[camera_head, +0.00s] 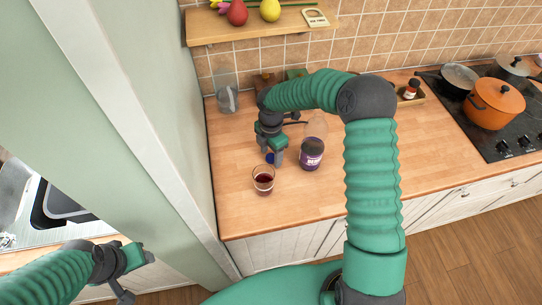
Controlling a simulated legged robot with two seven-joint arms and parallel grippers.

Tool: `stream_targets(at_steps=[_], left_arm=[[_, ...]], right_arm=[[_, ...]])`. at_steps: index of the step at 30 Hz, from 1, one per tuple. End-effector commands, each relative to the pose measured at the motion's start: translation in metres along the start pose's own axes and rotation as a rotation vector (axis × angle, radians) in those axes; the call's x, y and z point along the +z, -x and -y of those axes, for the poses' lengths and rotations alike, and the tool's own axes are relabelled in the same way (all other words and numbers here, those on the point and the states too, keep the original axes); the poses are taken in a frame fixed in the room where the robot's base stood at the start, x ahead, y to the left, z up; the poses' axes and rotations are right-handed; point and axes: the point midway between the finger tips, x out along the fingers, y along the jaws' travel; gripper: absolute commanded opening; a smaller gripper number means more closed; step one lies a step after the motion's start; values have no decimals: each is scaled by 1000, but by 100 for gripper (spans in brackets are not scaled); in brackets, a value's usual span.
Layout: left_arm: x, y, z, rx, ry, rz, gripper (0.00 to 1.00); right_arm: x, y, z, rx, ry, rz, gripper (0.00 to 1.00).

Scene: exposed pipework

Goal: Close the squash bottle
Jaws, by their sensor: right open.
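The squash bottle (312,152) stands upright on the wooden counter, with a clear upper part and a dark label. Its mouth is too small to make out clearly. A small blue cap (269,158) is at the fingertips of my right gripper (273,157), left of the bottle. My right gripper points down over the counter and is open; I cannot tell whether its fingers touch the cap. My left gripper (136,277) is at the lower left, away from the counter, with its fingers apart and nothing visible between them.
A glass of dark red drink (263,180) stands close in front of the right gripper. A shelf (260,27) hangs on the tiled wall. A hob with an orange pot (494,104) is at the right. The counter between bottle and hob is partly hidden by my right arm.

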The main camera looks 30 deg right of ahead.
Motion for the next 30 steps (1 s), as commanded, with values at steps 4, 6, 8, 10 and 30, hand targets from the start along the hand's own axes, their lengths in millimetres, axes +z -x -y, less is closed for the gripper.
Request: stream_targets(at_steps=[4, 6, 8, 10, 30], left_arm=[[0, 0, 0, 0, 0, 0, 52], [0, 0, 0, 0, 0, 0, 52], [0, 0, 0, 0, 0, 0, 52], [0, 0, 0, 0, 0, 0, 52], [0, 0, 0, 0, 0, 0, 52]], right_arm=[[0, -4, 0, 1, 2, 1, 57], [0, -4, 0, 1, 1, 1, 57], [0, -3, 0, 1, 1, 1, 57], [0, -3, 0, 1, 1, 1, 57], [0, -3, 0, 1, 1, 1, 0]])
